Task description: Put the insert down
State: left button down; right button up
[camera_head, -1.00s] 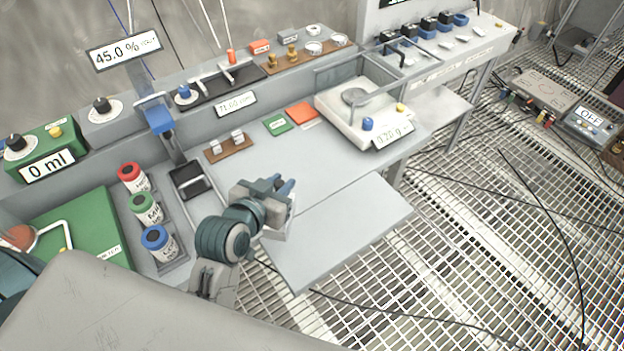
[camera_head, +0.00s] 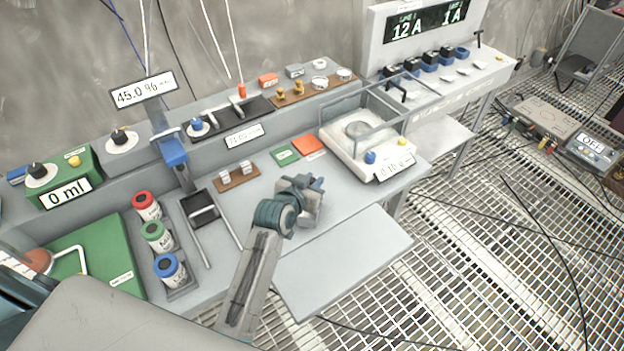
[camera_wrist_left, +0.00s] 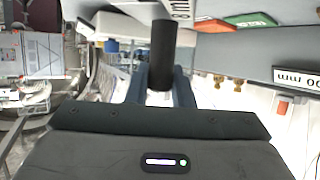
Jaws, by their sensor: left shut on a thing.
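My left gripper (camera_head: 314,184) is above the grey worktop, in front of the balance and near the worktop's front edge. In the left wrist view, its two blue-grey fingers (camera_wrist_left: 161,88) are shut on a dark upright cylinder with a pale part between the fingers, apparently the insert (camera_wrist_left: 163,52). In the head view the gripper hides the insert, so I cannot tell whether it touches the worktop. My right gripper is not in view.
The balance (camera_head: 345,150) with a glass frame stands behind and right of the gripper. Green (camera_head: 285,155) and orange (camera_head: 309,145) cards lie behind it. Several capped bottles (camera_head: 157,236) stand at left, near a black tray (camera_head: 202,206). A bare lower shelf (camera_head: 345,265) juts out in front.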

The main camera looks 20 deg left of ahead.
pick_arm(q)
jog(key=shift+f, duration=0.4)
jog(key=c, duration=1.3)
grip_release()
jog(key=shift+o, duration=0.2)
